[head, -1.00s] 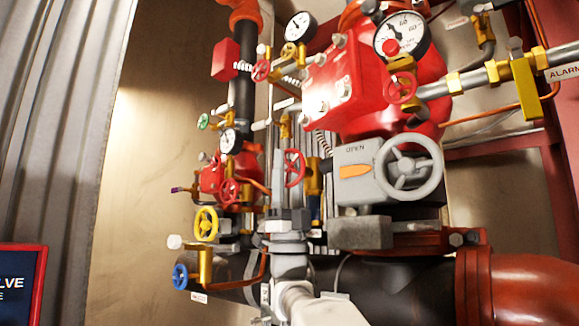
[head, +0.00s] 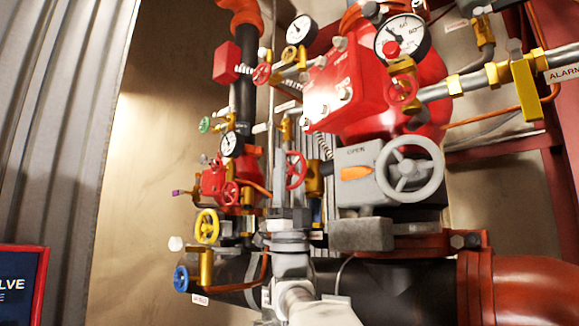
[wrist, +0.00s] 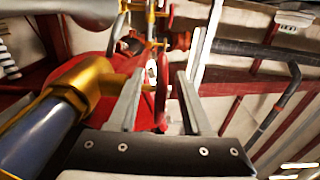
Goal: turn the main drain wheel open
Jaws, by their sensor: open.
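A small red handwheel (head: 298,169) stands beside a brass valve body in the middle of the head view. It is the wheel closest to my gripper; I cannot read a label naming it as the main drain. My gripper (head: 284,172) points upward at its left side and overlaps it in the picture. In the wrist view my gripper (wrist: 160,80) is open, with its two grey fingers apart. A red wheel (wrist: 162,92) shows nearly edge-on between the fingers; whether a finger touches it I cannot tell.
A large grey handwheel (head: 410,169) on a grey box marked OPEN is to the right. Yellow (head: 207,226) and blue (head: 181,278) wheels are lower left. A brass fitting on a pipe (wrist: 80,85) lies close left of the fingers. Red valve bodies and gauges crowd above.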

